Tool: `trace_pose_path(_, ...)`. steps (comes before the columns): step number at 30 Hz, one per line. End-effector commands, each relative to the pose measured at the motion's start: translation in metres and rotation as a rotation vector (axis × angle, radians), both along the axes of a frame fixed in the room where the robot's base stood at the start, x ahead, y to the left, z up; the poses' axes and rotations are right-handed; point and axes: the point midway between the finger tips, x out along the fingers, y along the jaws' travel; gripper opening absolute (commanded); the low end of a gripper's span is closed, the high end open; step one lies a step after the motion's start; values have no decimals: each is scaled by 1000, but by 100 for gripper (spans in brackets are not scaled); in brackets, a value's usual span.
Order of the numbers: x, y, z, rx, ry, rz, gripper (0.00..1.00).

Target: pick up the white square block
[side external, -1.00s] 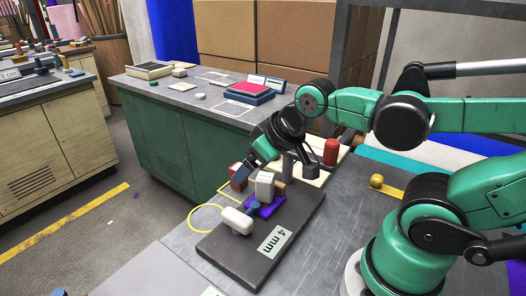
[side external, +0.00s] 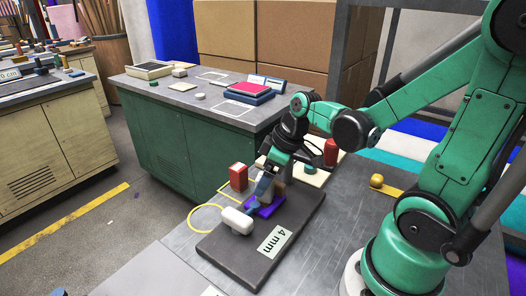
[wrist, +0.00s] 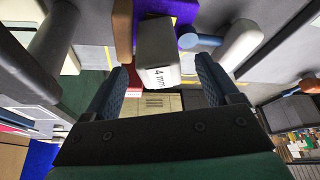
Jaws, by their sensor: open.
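The white square block (wrist: 155,42) looks pale grey-white in the wrist view and has "4 mm" printed on its near face. It stands upright at the purple felt (wrist: 182,10), next to a brown block (wrist: 122,28). My gripper (wrist: 162,82) is open, with one blue finger to each side of the block's near end. I cannot tell whether either finger touches it. In the side view, my gripper (side external: 263,188) is low over the purple felt (side external: 266,209) and hides the white square block.
A white rounded block (side external: 237,220) lies left of the felt, with a small blue cylinder (wrist: 200,41) between. A red block (side external: 239,177) stands behind. A dark board (side external: 240,255) labelled "4 mm" lies below them. A red cylinder (side external: 331,152) stands at the back right.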

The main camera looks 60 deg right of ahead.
Motion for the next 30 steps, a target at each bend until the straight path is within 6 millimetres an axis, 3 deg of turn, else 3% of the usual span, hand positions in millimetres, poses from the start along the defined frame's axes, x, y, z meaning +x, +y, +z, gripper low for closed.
trace_pose_path(14, 3, 1, -8, -1, 0, 0, 82)
trace_pose_path(22, 3, 1, -8, -1, 0, 0, 5)
trace_pose_path(23, 3, 1, -8, -1, 0, 0, 0)
trace_pose_path(30, 3, 1, -8, -1, 0, 0, 0)
